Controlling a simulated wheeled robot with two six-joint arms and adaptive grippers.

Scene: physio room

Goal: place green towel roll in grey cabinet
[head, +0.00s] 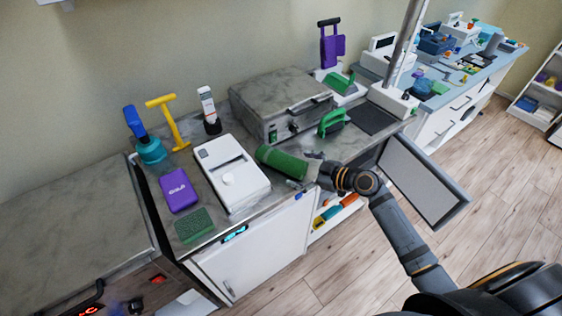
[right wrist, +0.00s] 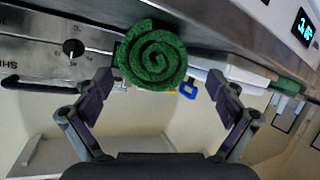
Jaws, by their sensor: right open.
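The green towel roll (head: 281,162) lies on the grey counter, in front of a grey box-shaped cabinet (head: 276,104) with a handle on its front, which looks shut. My right gripper (head: 326,176) is just right of the roll's near end. In the right wrist view the roll's spiral end (right wrist: 152,56) lies ahead, between and beyond the open fingers of my right gripper (right wrist: 160,95), with nothing gripped. The cabinet's front, with a knob and a black handle, shows at the left of that view. My left gripper is not in view.
A white device (head: 231,174), a purple box (head: 178,190) and a green textured block (head: 193,226) stand left of the roll. A green-handled tool (head: 333,122) is behind my right gripper. A grey-framed panel (head: 424,182) stands open beside my right arm.

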